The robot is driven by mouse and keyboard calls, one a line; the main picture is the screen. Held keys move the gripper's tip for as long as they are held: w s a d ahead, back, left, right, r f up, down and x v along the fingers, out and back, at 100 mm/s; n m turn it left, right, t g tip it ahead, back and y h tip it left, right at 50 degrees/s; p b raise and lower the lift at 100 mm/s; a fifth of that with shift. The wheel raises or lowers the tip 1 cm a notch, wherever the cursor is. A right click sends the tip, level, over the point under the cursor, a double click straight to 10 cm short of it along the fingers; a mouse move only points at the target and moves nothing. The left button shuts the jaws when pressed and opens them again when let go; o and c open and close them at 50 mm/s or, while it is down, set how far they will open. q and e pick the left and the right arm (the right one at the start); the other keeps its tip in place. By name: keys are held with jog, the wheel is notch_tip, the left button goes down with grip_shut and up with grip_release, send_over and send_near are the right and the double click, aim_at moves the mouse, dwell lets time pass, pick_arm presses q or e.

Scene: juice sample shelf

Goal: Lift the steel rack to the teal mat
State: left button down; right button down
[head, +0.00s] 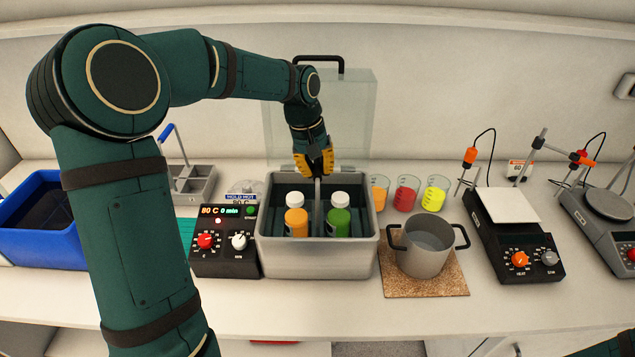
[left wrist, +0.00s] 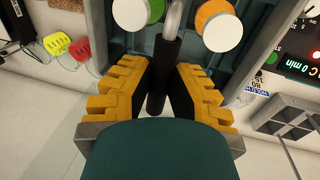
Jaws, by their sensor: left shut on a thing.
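My left gripper (head: 316,160) reaches down over the open grey water bath (head: 318,258). It is shut on the steel rack's upright handle, whose bright post (head: 318,212) stands between two bottles. In the left wrist view the handle's black grip (left wrist: 158,85) sits between the yellow fingers of my left gripper (left wrist: 157,90). An orange bottle (head: 296,222) and a green bottle (head: 338,222), both white-capped, stand in the bath on either side of the post. The rack's base is hidden. The teal mat (head: 187,232) shows partly left of the control box, with my left arm covering some of it.
The control box (head: 226,255) stands between mat and bath. A blue bin (head: 40,240) and a grey compartment tray (head: 197,182) are to the left. The clear lid (head: 350,110) stands raised behind the bath. Beakers (head: 406,193) and a pot (head: 425,262) are to the right.

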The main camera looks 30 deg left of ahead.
pick_arm(q)
notch_tip(320, 180, up, 18)
jog(key=p, duration=0.2)
jog(key=shift+f, duration=0.15)
jog(key=shift+p, duration=0.4)
jog(key=shift+a, duration=0.1)
